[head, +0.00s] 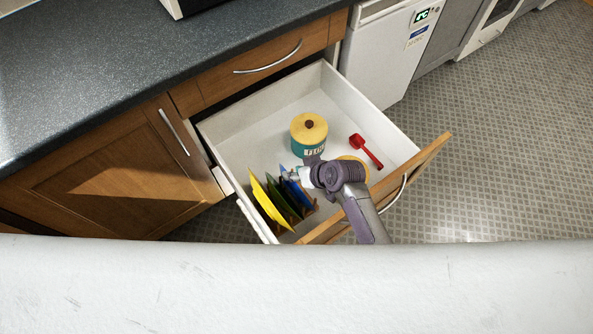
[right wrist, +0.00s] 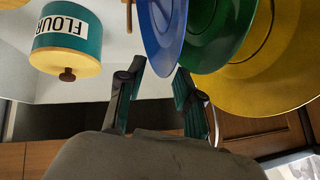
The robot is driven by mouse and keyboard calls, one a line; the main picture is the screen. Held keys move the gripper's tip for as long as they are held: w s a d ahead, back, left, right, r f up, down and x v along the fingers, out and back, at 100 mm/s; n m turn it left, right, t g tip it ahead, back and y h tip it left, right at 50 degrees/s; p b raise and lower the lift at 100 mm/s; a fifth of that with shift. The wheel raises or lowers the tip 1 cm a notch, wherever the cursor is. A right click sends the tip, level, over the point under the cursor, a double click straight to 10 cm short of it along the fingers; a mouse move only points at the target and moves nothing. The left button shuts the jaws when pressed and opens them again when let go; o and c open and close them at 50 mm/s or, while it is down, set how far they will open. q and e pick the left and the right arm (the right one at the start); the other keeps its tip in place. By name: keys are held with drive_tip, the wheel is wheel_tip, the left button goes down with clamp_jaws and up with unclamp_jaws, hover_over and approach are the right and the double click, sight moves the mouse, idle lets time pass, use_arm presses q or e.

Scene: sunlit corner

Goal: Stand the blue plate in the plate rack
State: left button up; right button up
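The blue plate (head: 299,191) stands on edge beside a green plate (head: 281,200) and a yellow plate (head: 264,205) in the open drawer. The right wrist view shows the blue plate (right wrist: 163,35) with its near rim around the tips of my right gripper (right wrist: 160,72). The fingers are spread, with a gap visible beside the rim. In the head view my right gripper (head: 297,175) is at the blue plate's right side. Little of the wooden plate rack shows; a wooden peg (right wrist: 129,16) stands beside the blue plate. My left gripper is not in view.
A teal flour canister (head: 309,134) with a yellow lid and a red scoop (head: 365,150) are in the drawer (head: 255,122). A yellow round thing (head: 352,160) is partly behind my right arm. The drawer's wooden front (head: 428,157) and the dark counter (head: 110,70) bound the space.

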drive_tip(key=v, duration=1.2)
idle(0.5)
